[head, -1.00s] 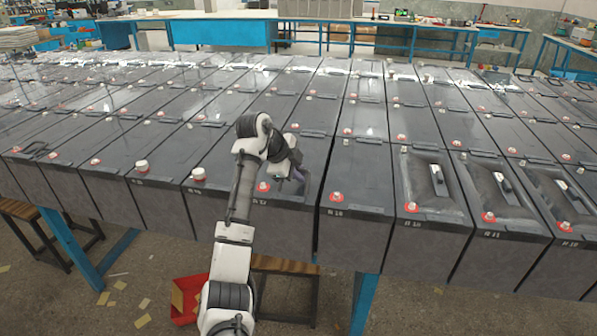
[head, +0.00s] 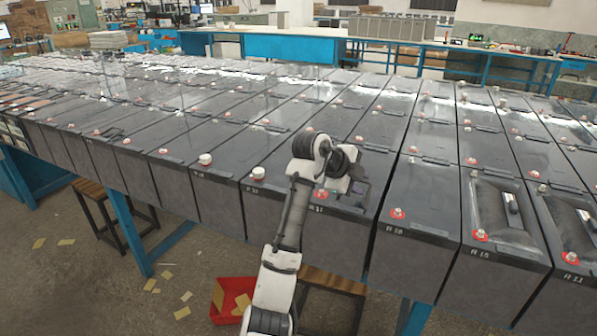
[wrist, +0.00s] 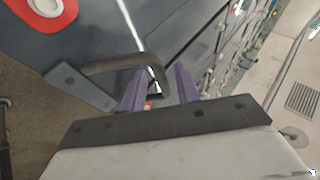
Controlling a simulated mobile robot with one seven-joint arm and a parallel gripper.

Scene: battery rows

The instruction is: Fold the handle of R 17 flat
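The battery under my gripper is the one I take for R 17 (head: 344,222). Its front label is too small to read surely. The wrist view shows a dark bent handle (wrist: 108,65) standing out from the battery's dark casing, beside a grey plate with screws (wrist: 80,86). My gripper (wrist: 158,84) has two purple fingers standing apart, with the handle's bent end between them. I cannot tell whether either finger touches it. In the head view my gripper (head: 357,188) is low over the battery's front part, and my wrist hides much of the top and the handle.
Dark batteries stand tightly side by side in long rows. The right neighbour (head: 420,215) has a flat top; those further right have recessed tops with upright pieces (head: 511,203). Red terminals stick up near the front edges. A red bin (head: 228,293) and a stool (head: 335,285) stand below.

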